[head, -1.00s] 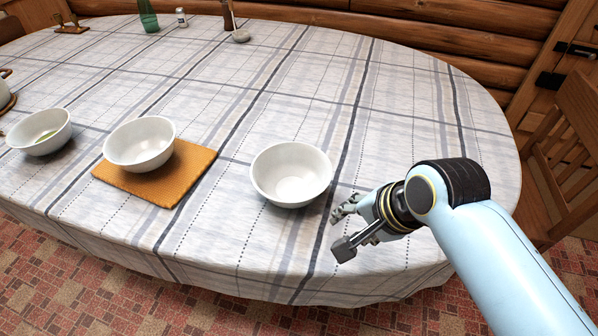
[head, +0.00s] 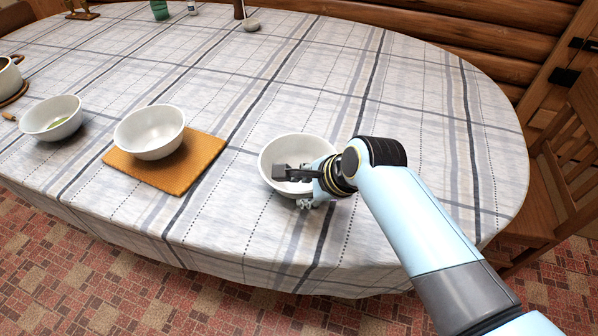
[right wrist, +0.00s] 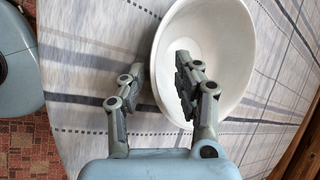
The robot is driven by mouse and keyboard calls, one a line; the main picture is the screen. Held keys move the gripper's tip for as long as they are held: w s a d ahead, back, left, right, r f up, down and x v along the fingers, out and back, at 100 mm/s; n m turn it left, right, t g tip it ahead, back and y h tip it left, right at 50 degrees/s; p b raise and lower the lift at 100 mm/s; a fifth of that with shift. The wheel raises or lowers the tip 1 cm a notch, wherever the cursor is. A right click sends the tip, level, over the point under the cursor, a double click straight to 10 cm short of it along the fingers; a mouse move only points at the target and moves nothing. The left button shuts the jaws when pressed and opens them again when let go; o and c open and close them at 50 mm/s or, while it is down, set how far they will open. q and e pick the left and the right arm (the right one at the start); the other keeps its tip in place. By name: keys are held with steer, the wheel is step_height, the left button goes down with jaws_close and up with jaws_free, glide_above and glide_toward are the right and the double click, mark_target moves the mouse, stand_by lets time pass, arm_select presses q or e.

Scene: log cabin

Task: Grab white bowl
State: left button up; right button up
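A white bowl (head: 289,147) stands upright and empty near the front edge of the table, and it also shows in the right wrist view (right wrist: 235,45). My right gripper (head: 292,188) is at the bowl's near right rim. In the right wrist view, the gripper (right wrist: 158,68) is open, with one finger over the inside of the bowl and the other outside its wall. A gap shows between the fingers, with the rim between them. Part of the bowl's near right side is hidden by the gripper. My left gripper is not in view.
A second white bowl (head: 150,132) sits on an orange mat (head: 187,172). A pot (head: 10,78) is at the left edge. The tablecloth right of my arm is clear; a wooden chair (head: 562,160) stands beyond it.

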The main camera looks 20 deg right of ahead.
steer(key=shift+w+a+f, duration=0.2)
steer(key=shift+w+f, duration=0.15)
steer(key=shift+f, duration=0.25)
jaws_close()
steer(key=shift+r, duration=0.1)
